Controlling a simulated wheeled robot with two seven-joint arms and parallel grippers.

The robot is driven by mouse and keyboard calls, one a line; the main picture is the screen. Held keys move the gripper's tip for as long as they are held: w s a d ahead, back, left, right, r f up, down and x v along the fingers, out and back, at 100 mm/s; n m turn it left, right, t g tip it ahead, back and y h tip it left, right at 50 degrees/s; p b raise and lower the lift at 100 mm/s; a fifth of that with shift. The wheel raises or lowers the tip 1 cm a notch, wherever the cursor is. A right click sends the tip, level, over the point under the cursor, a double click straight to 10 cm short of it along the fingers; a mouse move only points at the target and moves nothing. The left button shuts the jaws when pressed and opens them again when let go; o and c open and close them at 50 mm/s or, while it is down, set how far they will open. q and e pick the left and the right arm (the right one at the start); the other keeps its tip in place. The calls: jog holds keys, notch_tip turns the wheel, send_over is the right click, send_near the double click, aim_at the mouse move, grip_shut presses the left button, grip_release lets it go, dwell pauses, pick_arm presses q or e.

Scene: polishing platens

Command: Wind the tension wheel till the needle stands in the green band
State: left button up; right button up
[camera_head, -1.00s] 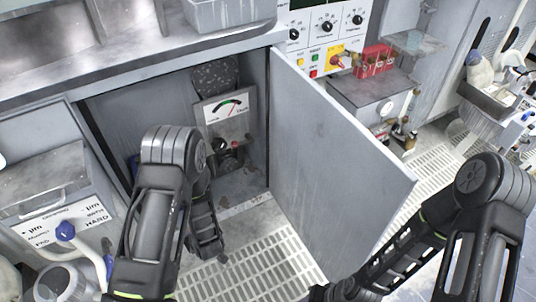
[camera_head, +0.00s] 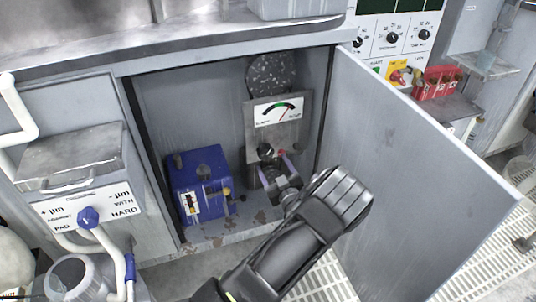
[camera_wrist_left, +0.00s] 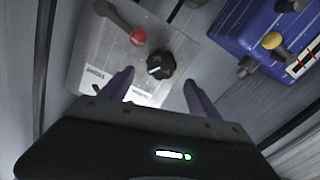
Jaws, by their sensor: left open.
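A grey metal panel (camera_head: 251,126) stands inside the open cabinet. It bears a white gauge (camera_head: 265,119) with a dark arc, a green part and a red needle. The needle leans right of upright; whether it lies within the green is too small to tell. Below the gauge is a black wheel (camera_head: 265,151), also in the left wrist view (camera_wrist_left: 160,64). A red-tipped lever (camera_wrist_left: 138,36) is beside it. My left gripper (camera_head: 279,165) is open before the panel. In the left wrist view its fingertips (camera_wrist_left: 158,82) are spread either side of the wheel, apart from it. My right gripper is out of view.
A blue box (camera_head: 205,178) with a yellow knob stands on the cabinet floor, left of the panel. The cabinet door (camera_head: 420,150) hangs open on the right. A round speckled disc (camera_head: 268,72) is behind the panel. Grated floor (camera_head: 328,280) lies in front.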

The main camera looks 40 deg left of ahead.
aim_at(266, 154)
pick_arm(q)
jog(key=b+x, duration=0.1)
jog(key=x, duration=0.6)
jog(key=shift+a+f, duration=0.1)
jog(key=shift+c, duration=0.2)
jog(key=c, duration=1.3)
